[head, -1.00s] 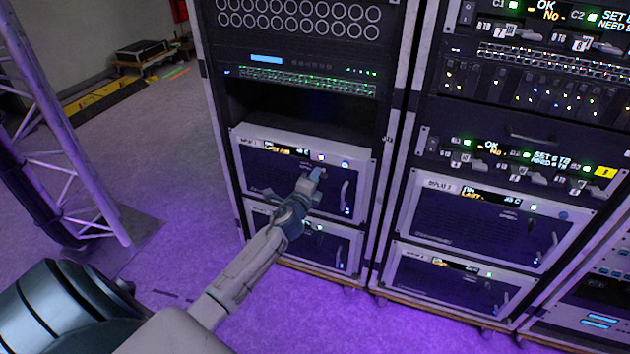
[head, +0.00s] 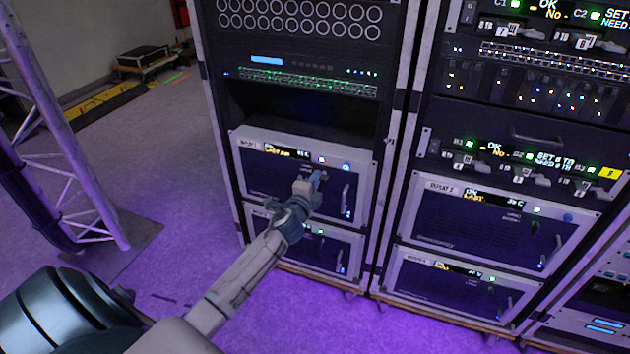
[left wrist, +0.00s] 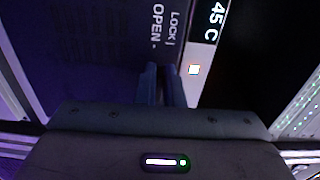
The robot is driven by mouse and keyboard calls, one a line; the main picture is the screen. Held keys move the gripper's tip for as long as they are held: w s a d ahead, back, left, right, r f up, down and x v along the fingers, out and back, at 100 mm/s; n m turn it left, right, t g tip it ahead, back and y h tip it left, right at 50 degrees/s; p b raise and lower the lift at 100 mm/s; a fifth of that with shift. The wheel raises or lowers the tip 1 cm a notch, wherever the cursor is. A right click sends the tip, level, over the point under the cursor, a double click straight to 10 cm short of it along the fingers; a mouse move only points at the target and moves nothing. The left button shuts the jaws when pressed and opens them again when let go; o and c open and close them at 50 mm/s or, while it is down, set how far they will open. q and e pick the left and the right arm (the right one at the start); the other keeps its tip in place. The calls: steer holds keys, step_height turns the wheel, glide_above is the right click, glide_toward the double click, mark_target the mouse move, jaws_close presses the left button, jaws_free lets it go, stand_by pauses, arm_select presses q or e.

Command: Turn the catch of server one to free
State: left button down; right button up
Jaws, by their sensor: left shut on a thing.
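Server one appears to be the upper light-framed unit (head: 272,182) in the left rack, with a label ending in 1 and a small display. Its curved handle (head: 346,198) is on the right of the panel. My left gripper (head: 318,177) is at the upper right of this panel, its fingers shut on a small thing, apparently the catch. The catch itself is hidden by the fingers. In the left wrist view the two fingers (left wrist: 163,85) are close together beside the printed words LOCK and OPEN (left wrist: 165,28). My right gripper is not in view.
A similar unit (head: 285,238) sits directly below. An open dark bay (head: 300,118) is above. The right rack holds two more such units, the upper one (head: 450,228) with its own handle. A lattice truss (head: 65,130) stands at the left, with clear floor between.

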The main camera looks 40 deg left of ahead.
arm_select(q)
steer(key=c, duration=1.6)
jaws_free()
steer(key=shift+o, duration=0.2)
steer(key=v, duration=1)
steer(key=shift+s+b, duration=0.35)
steer(key=shift+b, duration=0.05)
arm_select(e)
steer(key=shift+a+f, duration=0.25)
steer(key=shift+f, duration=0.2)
arm_select(q)
steer(key=shift+d, duration=0.15)
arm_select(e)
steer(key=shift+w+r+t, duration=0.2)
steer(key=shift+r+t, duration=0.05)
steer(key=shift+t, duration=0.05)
